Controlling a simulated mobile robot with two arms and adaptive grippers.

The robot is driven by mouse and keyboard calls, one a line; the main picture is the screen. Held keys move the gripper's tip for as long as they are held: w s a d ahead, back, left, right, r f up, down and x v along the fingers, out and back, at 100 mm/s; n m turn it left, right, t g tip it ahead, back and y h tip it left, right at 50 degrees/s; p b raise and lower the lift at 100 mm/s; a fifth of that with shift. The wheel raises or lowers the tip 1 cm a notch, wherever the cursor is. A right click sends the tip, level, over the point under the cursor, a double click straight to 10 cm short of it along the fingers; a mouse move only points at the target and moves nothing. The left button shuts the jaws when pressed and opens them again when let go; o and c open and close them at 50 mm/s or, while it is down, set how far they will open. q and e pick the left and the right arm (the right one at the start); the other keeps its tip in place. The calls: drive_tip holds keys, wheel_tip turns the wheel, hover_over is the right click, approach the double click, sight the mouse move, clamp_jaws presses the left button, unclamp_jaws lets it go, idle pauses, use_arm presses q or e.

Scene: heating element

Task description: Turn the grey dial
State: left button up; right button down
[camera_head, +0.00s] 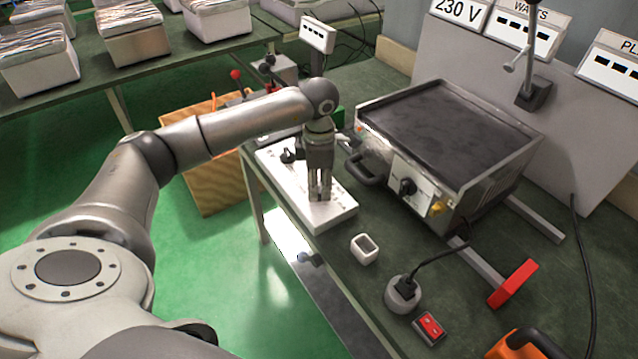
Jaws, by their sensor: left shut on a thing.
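My left gripper (319,190) points straight down over the near part of a long white box (338,219) at the table's left edge. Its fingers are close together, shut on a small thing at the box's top. This seems to be the grey dial, but the fingers hide it almost wholly, so its setting cannot be seen. A dark plug or knob (290,156) sits farther back on the same box. My right gripper is not in view.
A hot-plate unit (448,130) with a black knob (407,187) and side handle stands right of the gripper.

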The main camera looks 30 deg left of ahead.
sight(319, 187)
use_arm(q)
drive_tip(key=shift+r, duration=0.1)
drive_tip(key=o, duration=1)
wheel_tip(319, 187, up, 12)
drive_tip(key=shift+f, duration=0.1)
idle(0.4)
